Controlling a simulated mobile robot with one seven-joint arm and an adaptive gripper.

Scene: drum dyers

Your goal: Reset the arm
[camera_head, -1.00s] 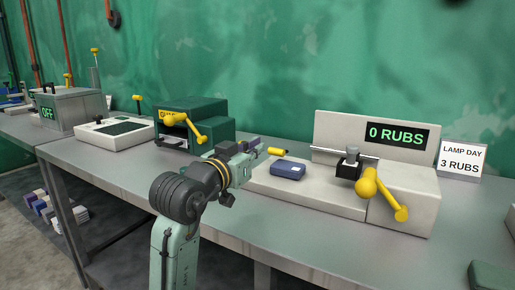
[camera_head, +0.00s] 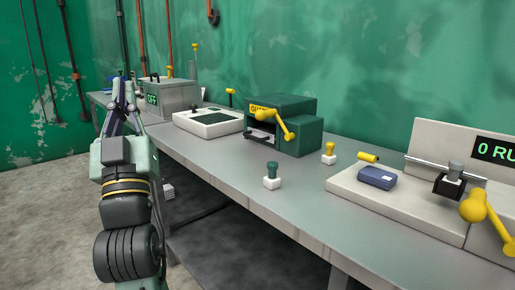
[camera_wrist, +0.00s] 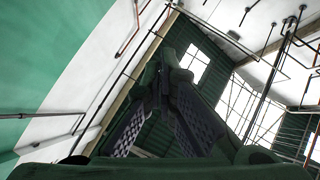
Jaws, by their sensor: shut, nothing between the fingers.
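My gripper (camera_head: 124,92) points up at the left of the head view, above the floor in front of the table's left part. Its fingers are together and hold nothing. In the wrist view my gripper (camera_wrist: 163,75) is shut, with its fingertips meeting and only the upper walls, pipes and windows of the room behind it. My arm stands folded and upright beside the table's front edge, clear of the things on it.
The grey table (camera_head: 225,185) bears a green machine (camera_head: 296,125) with a yellow lever, a white scale-like box (camera_head: 208,122), a grey OFF box (camera_head: 172,97), two stamps (camera_head: 272,176), and a rubbing machine (camera_head: 400,207) with a blue block (camera_head: 377,177). Floor at left is open.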

